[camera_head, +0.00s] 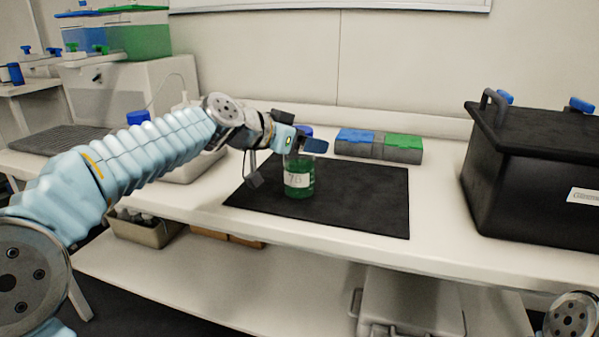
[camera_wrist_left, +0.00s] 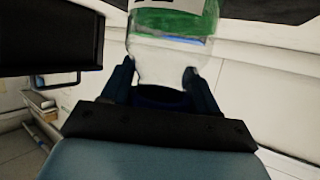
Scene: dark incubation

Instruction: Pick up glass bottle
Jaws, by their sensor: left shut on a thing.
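A glass bottle (camera_head: 299,180) with green liquid and a white label stands upright on or just above the black mat (camera_head: 370,205) on the bench; I cannot tell which. My left gripper (camera_head: 306,143) comes in from the left and is shut on the upper part of the bottle. In the left wrist view the glass bottle (camera_wrist_left: 168,55) sits between the two fingers of my left gripper (camera_wrist_left: 162,85), with its green part away from the palm. The fingers hide part of its top. My right gripper is not in view.
Blue and green boxes (camera_head: 378,146) stand behind the mat. A large black box (camera_head: 525,170) with blue latches stands at the right. White equipment (camera_head: 190,160) stands behind my left arm. The right part of the mat is clear.

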